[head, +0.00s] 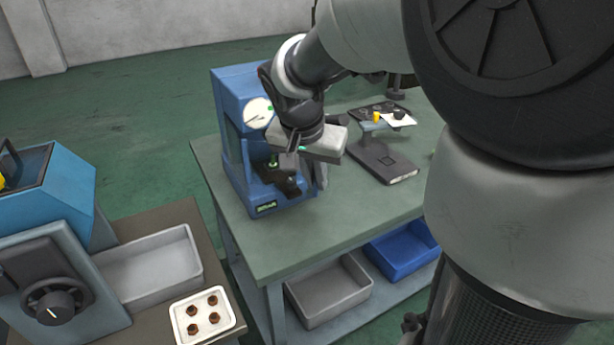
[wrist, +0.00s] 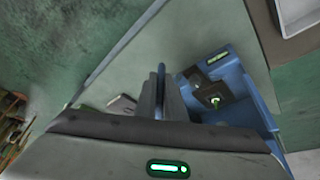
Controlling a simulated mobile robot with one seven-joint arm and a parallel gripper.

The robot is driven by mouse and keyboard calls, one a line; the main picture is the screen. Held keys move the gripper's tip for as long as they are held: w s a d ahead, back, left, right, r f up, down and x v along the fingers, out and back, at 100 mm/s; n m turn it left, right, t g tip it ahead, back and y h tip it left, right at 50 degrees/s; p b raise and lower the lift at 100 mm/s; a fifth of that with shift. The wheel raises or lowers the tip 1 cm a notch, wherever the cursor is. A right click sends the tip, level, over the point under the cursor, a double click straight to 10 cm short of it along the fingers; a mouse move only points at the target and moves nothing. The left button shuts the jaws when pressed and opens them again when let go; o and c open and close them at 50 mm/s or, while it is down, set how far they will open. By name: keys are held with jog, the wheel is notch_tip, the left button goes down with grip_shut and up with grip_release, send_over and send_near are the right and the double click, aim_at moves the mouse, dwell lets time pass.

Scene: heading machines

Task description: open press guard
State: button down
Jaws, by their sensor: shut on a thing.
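The blue press (head: 228,125) stands on the green-topped table, with a white round dial on its upper front and a dark work area low down. In the wrist view the press (wrist: 250,95) is right of the fingers, with a dark block and a small green part inside. My gripper (head: 289,162) is in front of the press opening, at its right side. In the wrist view my gripper (wrist: 162,72) is shut on the press guard, seen only as a thin edge. Most of the guard is hidden by my gripper and arm, so its angle is hard to tell.
A dark device (head: 385,160) and a small stand with a yellow part (head: 376,117) are right of the press. A grey bin (head: 328,290) and a blue bin (head: 402,250) sit on the lower shelf. A blue machine (head: 50,230) and a parts tray (head: 205,316) are at left.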

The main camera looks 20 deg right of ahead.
jog(key=s+a+m+g+b, duration=0.1)
jog(key=s+a+m+b, duration=0.1)
jog(key=a, duration=0.3)
jog(key=s+a+m+g+h+b, duration=0.1)
jog(key=s+a+m+b, duration=0.2)
jog(key=a+m, duration=0.2)
jog(key=shift+s+a, duration=0.35)
jog(key=shift+a, duration=0.45)
jog(key=c, duration=1.8)
grip_release()
jog(key=shift+c, duration=0.2)
jog(key=p+v, duration=0.4)
jog(key=v, duration=1.3)
jog(key=shift+w+a+p, duration=0.25)
jog(key=shift+a+p, duration=0.05)
jog(key=shift+r, duration=0.1)
